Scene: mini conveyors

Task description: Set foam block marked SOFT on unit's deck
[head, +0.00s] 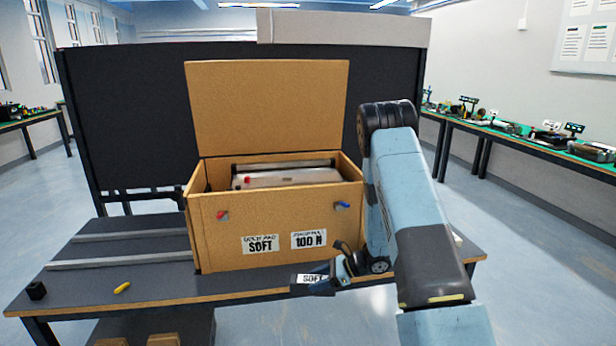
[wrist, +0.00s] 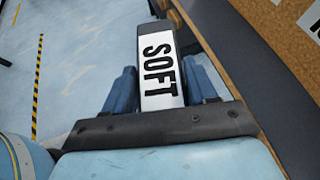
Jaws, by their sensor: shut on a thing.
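The foam block marked SOFT (wrist: 160,68) is dark with a white label and sits between the two fingers of my gripper (wrist: 162,88) in the wrist view. In the head view, my gripper (head: 335,276) holds the block (head: 312,279) near the table's front edge, in front of the cardboard box. The unit (head: 290,178) is inside the open box (head: 215,245); its light metal top shows above the front wall. The lower part of the unit is hidden by the box. The box front carries labels reading SOFT and 100 N.
The box's raised back flap (head: 270,105) stands upright behind the unit. Two grey rails (head: 120,260) lie on the table (head: 75,290) at left, with a yellow piece (head: 122,287) and a black cube (head: 36,290). A dark panel (head: 120,120) stands behind.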

